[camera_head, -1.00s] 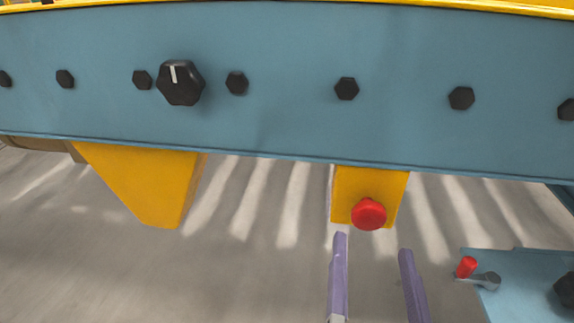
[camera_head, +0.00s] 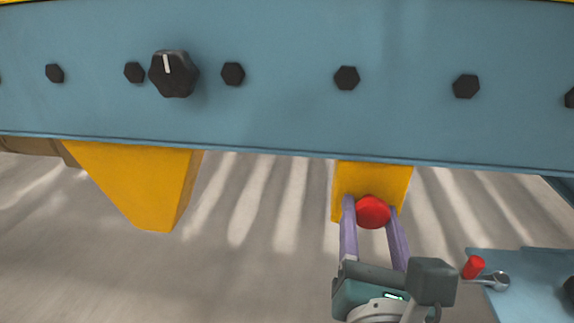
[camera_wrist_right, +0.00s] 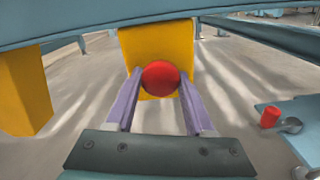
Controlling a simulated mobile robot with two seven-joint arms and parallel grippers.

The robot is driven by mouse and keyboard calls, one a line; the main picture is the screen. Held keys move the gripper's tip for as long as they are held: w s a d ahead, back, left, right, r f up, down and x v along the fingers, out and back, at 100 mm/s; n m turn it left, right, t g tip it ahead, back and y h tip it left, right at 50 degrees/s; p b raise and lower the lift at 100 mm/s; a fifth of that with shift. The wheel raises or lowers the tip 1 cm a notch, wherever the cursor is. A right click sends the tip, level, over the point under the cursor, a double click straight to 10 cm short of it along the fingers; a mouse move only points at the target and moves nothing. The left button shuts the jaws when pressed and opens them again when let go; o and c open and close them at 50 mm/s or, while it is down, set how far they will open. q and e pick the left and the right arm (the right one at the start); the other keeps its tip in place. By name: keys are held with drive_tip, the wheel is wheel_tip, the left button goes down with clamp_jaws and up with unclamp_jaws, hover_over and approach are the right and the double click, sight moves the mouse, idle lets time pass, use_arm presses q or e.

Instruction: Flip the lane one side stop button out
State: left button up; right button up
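The red stop button (camera_head: 372,212) is a round knob on the front of a yellow block (camera_head: 387,176) below the blue beam. My right gripper (camera_head: 370,207) comes up from below, with one purple finger on each side of the button. In the right wrist view the button (camera_wrist_right: 161,75) sits between the two fingertips (camera_wrist_right: 161,80), which appear to touch its sides. Whether they press firmly is hard to see. My left gripper is not in view.
A blue beam (camera_head: 280,115) with black bolts and a black knob (camera_head: 173,74) crosses above. Another yellow block (camera_head: 145,185) hangs at left. A blue panel (camera_head: 525,270) with a red-tipped lever (camera_head: 474,267) lies lower right. The grey floor is open.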

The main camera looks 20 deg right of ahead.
clamp_jaws()
